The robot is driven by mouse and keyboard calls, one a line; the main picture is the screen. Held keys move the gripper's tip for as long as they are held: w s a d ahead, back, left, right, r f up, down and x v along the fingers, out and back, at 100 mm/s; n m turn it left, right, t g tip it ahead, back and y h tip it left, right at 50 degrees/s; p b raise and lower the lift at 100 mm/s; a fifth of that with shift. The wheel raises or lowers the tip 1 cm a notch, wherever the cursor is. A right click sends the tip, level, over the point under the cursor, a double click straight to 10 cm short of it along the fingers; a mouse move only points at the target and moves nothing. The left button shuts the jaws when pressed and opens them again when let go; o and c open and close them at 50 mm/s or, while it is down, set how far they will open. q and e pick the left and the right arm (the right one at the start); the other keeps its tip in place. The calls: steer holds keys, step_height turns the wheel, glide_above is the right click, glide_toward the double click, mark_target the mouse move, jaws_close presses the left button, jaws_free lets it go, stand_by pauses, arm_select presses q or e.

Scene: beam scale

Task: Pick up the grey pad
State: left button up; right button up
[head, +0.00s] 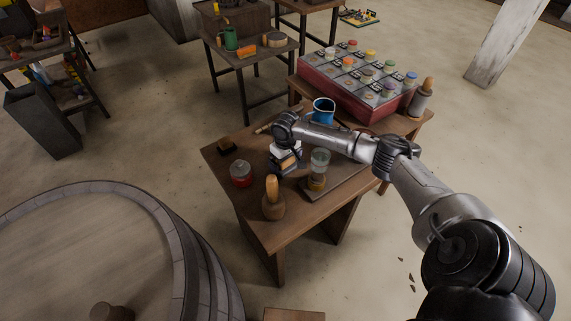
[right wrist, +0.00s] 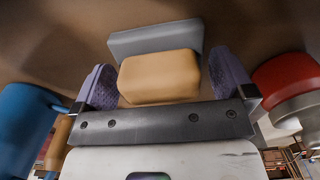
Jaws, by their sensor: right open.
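The grey pad (right wrist: 150,40) shows in the right wrist view as a flat grey slab, with a tan block (right wrist: 160,76) against it on the near side. I cannot tell whether the two are joined. In the head view the tan block (head: 287,162) shows just below my right gripper, and the pad is mostly hidden there. My right gripper (right wrist: 163,78) is open, its purple-lined fingers either side of the tan block, with the grey slab just beyond the fingertips. My left gripper is not in view.
On the small wooden table (head: 222,172) stand a red-banded jar (head: 241,174), a wooden-handled tool (head: 273,198), a glass jar (head: 319,168), a blue mug (head: 323,110) and a dark brush-like block (head: 227,145). A red case of jars (head: 325,95) is behind. A barrel (head: 90,245) stands left.

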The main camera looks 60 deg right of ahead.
steer(key=c, duration=1)
steer(key=shift+o, duration=0.2)
steer(key=shift+r, duration=0.1)
step_height(320, 180, up, 10)
steer(key=shift+f+p, duration=0.1)
steer(key=shift+p, duration=0.45)
